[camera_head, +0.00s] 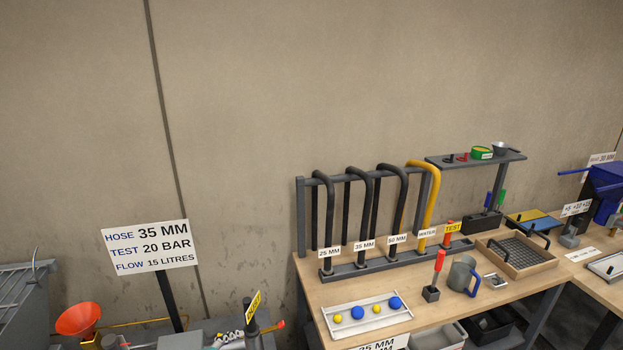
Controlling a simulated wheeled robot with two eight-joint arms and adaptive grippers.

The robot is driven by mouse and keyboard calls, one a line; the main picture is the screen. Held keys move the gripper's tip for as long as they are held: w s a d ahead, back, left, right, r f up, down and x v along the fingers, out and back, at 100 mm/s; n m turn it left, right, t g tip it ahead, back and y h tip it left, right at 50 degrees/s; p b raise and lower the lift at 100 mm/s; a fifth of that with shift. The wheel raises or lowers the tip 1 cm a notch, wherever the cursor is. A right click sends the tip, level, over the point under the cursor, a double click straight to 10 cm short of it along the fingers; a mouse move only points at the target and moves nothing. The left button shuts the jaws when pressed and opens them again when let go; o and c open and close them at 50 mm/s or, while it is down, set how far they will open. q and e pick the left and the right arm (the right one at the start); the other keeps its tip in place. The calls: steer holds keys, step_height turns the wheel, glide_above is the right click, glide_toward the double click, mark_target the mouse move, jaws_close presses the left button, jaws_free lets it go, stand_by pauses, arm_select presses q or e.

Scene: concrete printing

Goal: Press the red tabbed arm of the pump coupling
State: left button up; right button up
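At the bottom edge, left of the wooden bench, a dark upright part with a tilted yellow label (253,306) stands at the end of a grey pump unit. The label's word is too small to read surely. A small orange-red tab (281,324) sticks out to the right of this post and looks like the red tabbed arm of the coupling. Silver fittings (228,338) lie just left of the post. The lower part of the coupling is cut off by the picture edge. Neither of my grippers is in view.
A sign on a post (151,248) reads hose 35 mm, test 20 bar, flow 15 litres. An orange funnel (78,318) stands at left. The wooden bench (440,310) carries a hose rack (375,262), a white tray (366,315) and a grey mug (461,274).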

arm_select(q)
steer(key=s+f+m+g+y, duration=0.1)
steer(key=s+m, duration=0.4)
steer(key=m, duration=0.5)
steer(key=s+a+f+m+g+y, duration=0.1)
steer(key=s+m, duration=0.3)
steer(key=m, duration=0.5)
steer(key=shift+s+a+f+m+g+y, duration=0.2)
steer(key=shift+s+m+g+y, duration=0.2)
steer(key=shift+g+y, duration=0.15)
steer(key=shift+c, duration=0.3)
